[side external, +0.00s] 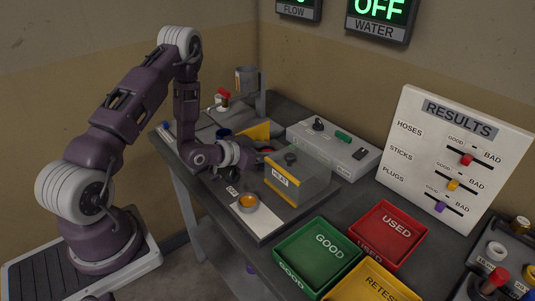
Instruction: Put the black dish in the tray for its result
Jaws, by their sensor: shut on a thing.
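I cannot pick out the black dish with certainty. The green GOOD tray (318,250), the red USED tray (388,232) and a yellow tray (372,288) that seems to read RETEST stand to the right, with no contents visible.
The white RESULTS board (455,150) stands behind the trays, with red, orange and purple sliders. A grey control box (335,148) is behind the clear box. A dark rack with capped items (500,265) is at the right edge. Above the trays is open space.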

